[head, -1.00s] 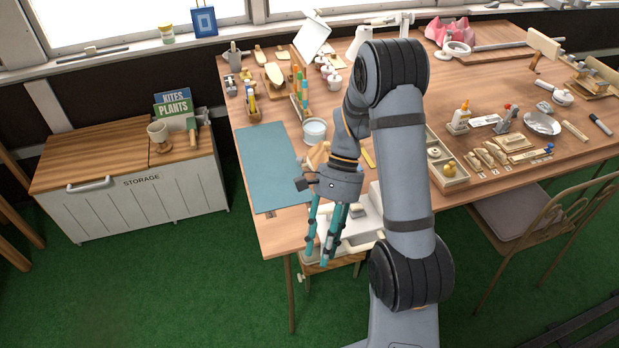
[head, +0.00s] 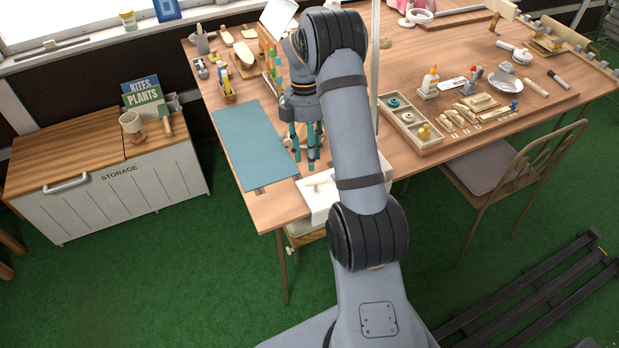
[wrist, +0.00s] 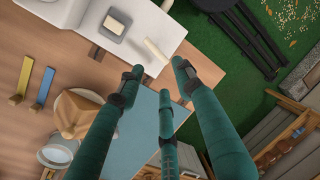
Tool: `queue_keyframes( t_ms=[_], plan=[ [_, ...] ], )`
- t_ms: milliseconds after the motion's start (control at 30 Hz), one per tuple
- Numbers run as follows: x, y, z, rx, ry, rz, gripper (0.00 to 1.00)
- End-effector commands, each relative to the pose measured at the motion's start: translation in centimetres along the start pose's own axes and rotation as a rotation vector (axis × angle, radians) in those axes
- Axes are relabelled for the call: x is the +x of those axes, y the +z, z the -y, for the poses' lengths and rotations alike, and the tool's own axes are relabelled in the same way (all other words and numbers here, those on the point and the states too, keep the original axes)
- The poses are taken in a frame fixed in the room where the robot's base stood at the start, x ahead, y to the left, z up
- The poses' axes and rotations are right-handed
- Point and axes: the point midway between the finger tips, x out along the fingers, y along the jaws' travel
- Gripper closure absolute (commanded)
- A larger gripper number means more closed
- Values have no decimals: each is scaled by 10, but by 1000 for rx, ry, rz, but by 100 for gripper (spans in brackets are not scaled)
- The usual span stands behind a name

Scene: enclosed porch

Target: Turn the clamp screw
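My gripper (head: 305,158) has three teal fingers that point down over the table, by the right edge of the blue-green mat (head: 255,145). In the wrist view the fingertips (wrist: 158,78) are spread apart with nothing between them. A small pale knob (head: 291,250), possibly the clamp screw, shows below the table's front edge, beside a wooden part (head: 308,236) under a white unit (head: 318,203). The knob is too small to make out clearly, and my gripper is above and behind it, apart from it. My arm hides part of the white unit.
In the wrist view, a tan wooden piece (wrist: 80,115) and a round pale-rimmed dish (wrist: 57,152) stand near the fingers. A compartment tray (head: 410,125) stands right of my arm. Green floor (head: 235,265) is free in front.

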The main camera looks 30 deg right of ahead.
Motion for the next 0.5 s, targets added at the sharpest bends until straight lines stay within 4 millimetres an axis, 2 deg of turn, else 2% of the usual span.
queue_keyframes(
  t_ms=[100, 300, 500],
  plan=[
    [25, 0, 2, 0, -6, 0, 64],
    [59, 0, 2, 2, -5, -1, 64],
    [78, 0, 0, 3, -2, -1, 64]
  ],
)
